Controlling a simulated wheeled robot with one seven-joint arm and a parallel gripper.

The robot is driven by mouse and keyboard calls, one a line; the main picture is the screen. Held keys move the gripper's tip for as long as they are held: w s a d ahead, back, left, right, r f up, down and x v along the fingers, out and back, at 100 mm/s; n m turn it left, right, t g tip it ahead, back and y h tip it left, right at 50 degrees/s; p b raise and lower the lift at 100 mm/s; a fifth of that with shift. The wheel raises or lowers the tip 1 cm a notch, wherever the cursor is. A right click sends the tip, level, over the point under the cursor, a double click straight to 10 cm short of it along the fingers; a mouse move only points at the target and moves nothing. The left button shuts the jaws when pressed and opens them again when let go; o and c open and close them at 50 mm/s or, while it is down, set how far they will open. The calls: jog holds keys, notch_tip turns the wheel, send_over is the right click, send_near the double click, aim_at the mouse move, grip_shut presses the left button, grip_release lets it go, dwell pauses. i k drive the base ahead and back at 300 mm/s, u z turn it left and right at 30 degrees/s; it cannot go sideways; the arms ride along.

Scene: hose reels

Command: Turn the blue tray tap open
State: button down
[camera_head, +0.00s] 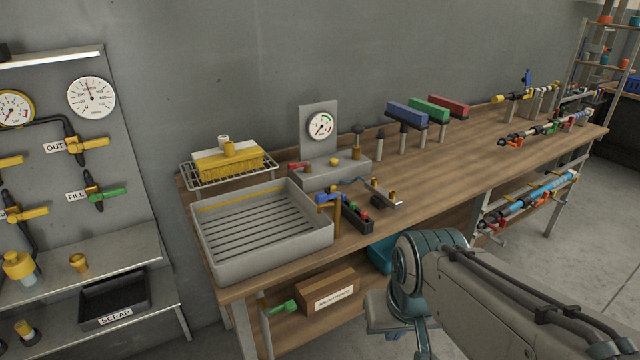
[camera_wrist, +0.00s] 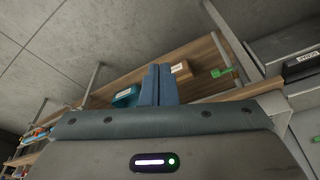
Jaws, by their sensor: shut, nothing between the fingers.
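The blue tray tap (camera_head: 329,198) has a blue lever on a brass upright at the right side of the grey draining tray (camera_head: 262,266). Its lever reaches left over the tray's rim. The tray stands on the wooden bench and has a slatted floor. My gripper (camera_wrist: 156,85) shows in the wrist view with its two blue-grey fingers together and nothing between them. It is low in front of the bench, below and to the right of the tap, and apart from it. The tap is not seen in the wrist view.
Beside the tap is a dark block with coloured knobs (camera_head: 357,220). A gauge stand (camera_head: 320,125) is behind. Under the bench top are a teal bin (camera_wrist: 126,97), a labelled box (camera_head: 328,293) and a green-handled valve (camera_head: 283,308).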

aim_at(321, 197)
jog(key=k, duration=1.25)
jog(key=u, duration=0.95)
jog(key=i, duration=1)
jog(key=z, duration=0.65)
jog(key=i, duration=0.8)
jog(key=z, duration=0.1)
